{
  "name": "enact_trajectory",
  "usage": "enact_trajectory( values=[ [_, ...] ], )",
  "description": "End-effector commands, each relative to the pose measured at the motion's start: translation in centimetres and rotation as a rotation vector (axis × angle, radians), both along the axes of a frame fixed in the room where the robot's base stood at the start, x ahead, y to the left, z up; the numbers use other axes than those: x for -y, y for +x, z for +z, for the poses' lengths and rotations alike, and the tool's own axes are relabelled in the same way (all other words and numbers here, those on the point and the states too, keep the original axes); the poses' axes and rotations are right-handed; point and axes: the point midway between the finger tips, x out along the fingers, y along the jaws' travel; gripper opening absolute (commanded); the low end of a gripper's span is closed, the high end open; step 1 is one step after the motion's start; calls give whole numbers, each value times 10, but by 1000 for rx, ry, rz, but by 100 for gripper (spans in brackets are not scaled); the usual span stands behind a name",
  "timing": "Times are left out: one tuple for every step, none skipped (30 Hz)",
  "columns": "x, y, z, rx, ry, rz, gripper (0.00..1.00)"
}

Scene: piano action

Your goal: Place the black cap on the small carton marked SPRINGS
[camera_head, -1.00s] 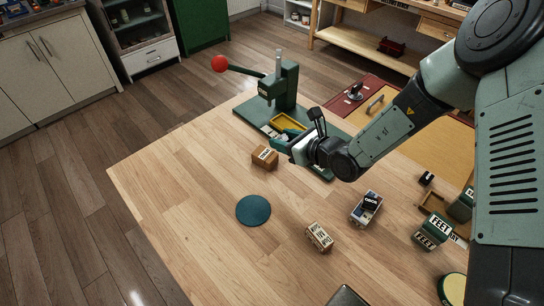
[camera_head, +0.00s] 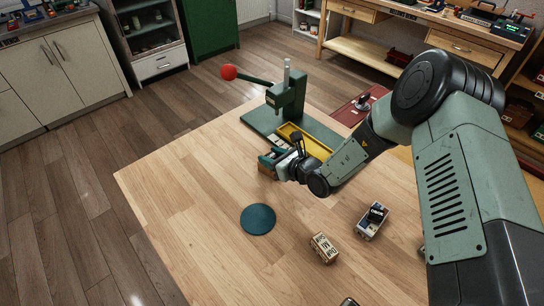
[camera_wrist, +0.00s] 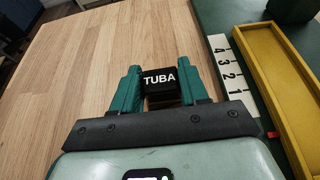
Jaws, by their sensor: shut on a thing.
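My gripper (camera_wrist: 158,72) is shut on a black cap (camera_wrist: 159,78) with the white word TUBA, held between its two green fingers. A small brown carton (camera_head: 264,172) is mostly hidden by my fingers there. I cannot read its mark, nor tell if the cap touches it. Another small light-brown carton (camera_head: 324,249) with dark print stands at the front. A pale carton (camera_head: 370,222) with a dark, lettered top stands to its right. I cannot make out SPRINGS on any.
A green press (camera_head: 287,95) with a red-ball lever stands behind my gripper. A yellow tray (camera_head: 318,147) and white number scale (camera_wrist: 231,62) lie to the right on its base. A dark teal disc (camera_head: 258,219) lies in front. The table's left part is clear.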

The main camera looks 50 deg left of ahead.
Motion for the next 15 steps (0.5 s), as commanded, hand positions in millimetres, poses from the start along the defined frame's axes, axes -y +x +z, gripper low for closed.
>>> enact_trajectory(
  values=[
    [0,0,-2,1,1,0,15],
    [0,0,-1,2,2,1,15],
    [-1,0,-1,2,2,0,15],
    [0,0,-1,2,2,1,15],
    [0,0,-1,2,1,1,15],
    [0,0,-1,1,1,0,15],
    [0,0,-1,1,1,0,15],
    [0,0,-2,1,1,-1,15],
    [0,0,-3,1,1,-1,15],
    [0,0,-4,1,1,-1,15],
    [0,0,-4,1,1,-1,45],
    [0,0,-4,1,1,-1,51],
    [0,0,-4,1,1,-1,56],
    [0,0,-4,1,1,-1,61],
    [0,0,-4,1,1,-1,67]
  ],
)
